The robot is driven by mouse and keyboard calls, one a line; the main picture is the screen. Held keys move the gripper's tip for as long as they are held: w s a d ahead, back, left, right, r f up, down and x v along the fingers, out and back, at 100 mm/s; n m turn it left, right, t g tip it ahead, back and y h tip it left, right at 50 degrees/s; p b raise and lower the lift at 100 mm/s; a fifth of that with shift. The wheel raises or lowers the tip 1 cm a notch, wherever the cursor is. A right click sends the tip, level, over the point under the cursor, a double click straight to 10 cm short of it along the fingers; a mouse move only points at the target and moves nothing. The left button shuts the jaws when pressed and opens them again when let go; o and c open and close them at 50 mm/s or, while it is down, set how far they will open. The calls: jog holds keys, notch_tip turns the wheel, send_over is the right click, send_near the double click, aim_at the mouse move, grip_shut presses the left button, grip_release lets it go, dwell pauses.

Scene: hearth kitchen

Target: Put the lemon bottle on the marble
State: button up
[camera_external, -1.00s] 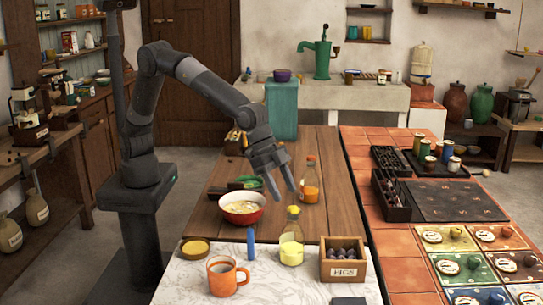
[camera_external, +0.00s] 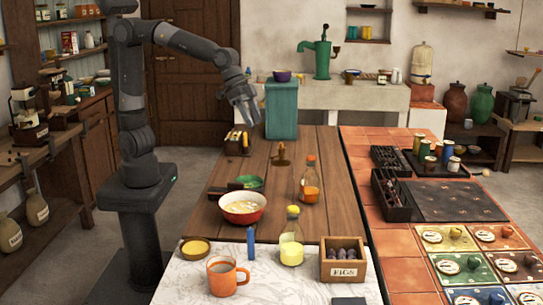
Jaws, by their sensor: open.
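The lemon bottle (camera_external: 291,245), clear with pale yellow liquid, stands upright on the white marble slab (camera_external: 285,285) near its back edge. It is beside the figs crate, with nothing holding it. My gripper (camera_external: 249,118) is open and empty, raised at the far end of the wooden table, left of the teal block and well away from the bottle.
An orange mug (camera_external: 222,278), a blue cylinder (camera_external: 251,243) and a figs crate (camera_external: 343,260) share the marble. Behind are a red bowl (camera_external: 242,208) and an orange-liquid bottle (camera_external: 309,185). The teal block (camera_external: 281,110) stands near my gripper.

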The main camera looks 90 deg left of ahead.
jog(key=s+a+f+n+y, duration=0.1)
jog(key=s+a, duration=0.7)
jog(key=s, duration=0.4)
jog(key=s+a+f+n+y, duration=0.1)
jog(key=s+a+f+n, duration=0.1)
jog(key=s+a, duration=0.7)
jog(key=s, duration=0.3)
jog(key=shift+y, duration=0.3)
jog(key=shift+s, duration=0.1)
